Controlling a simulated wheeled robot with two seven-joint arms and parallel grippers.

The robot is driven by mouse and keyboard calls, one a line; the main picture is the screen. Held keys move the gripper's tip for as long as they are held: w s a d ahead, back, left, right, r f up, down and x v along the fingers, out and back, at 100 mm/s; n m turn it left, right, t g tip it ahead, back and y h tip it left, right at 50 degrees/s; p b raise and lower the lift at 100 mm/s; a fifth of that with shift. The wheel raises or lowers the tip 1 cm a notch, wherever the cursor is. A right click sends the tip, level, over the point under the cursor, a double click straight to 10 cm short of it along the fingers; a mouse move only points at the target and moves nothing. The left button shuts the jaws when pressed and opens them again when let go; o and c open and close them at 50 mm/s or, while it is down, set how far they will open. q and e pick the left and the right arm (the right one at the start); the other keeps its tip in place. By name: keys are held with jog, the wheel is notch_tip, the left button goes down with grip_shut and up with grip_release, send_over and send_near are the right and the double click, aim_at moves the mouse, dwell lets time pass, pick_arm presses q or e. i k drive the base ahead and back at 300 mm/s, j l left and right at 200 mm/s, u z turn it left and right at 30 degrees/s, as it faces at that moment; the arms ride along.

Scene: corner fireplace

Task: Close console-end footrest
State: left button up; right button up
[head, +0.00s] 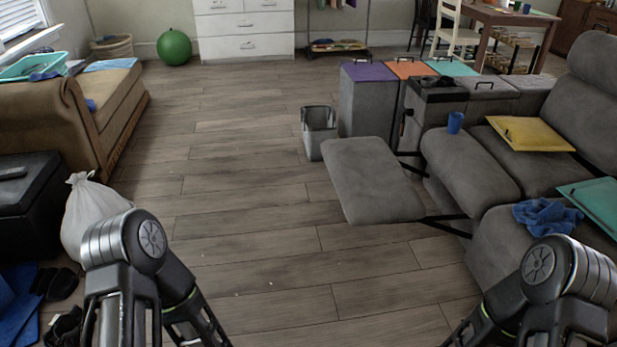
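The console-end footrest (370,180) is a grey padded panel. It sticks out from the grey recliner sofa (472,172) toward the left, raised above the floor on dark metal linkage arms (447,222). The console (437,90) with its dark top stands behind it, at the sofa's far end. My two arms come in at the bottom left and bottom right, well short of the footrest. Both grippers are below the picture's edge and hidden. Nothing of mine touches the footrest.
A grey bin (318,130) stands just behind the footrest. A blue cup (455,122), a yellow folder (530,134) and a blue cloth (547,216) lie on the sofa. A white bag (92,215) is at left. The wooden floor (240,200) between is clear.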

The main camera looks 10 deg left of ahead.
aim_at(372, 187)
jog(key=j, duration=0.2)
jog(key=i+l+u, duration=0.15)
jog(key=u, duration=0.85)
jog(key=i+l+u, duration=0.2)
jog(key=l, duration=0.2)
jog(key=i+l+u, duration=0.15)
jog(key=l, duration=0.3)
jog(key=i+l+u, duration=0.2)
jog(key=l, duration=0.25)
jog(key=l+u, duration=0.2)
jog(key=l, duration=0.5)
jog(key=i+l, duration=0.1)
jog(key=l, duration=0.15)
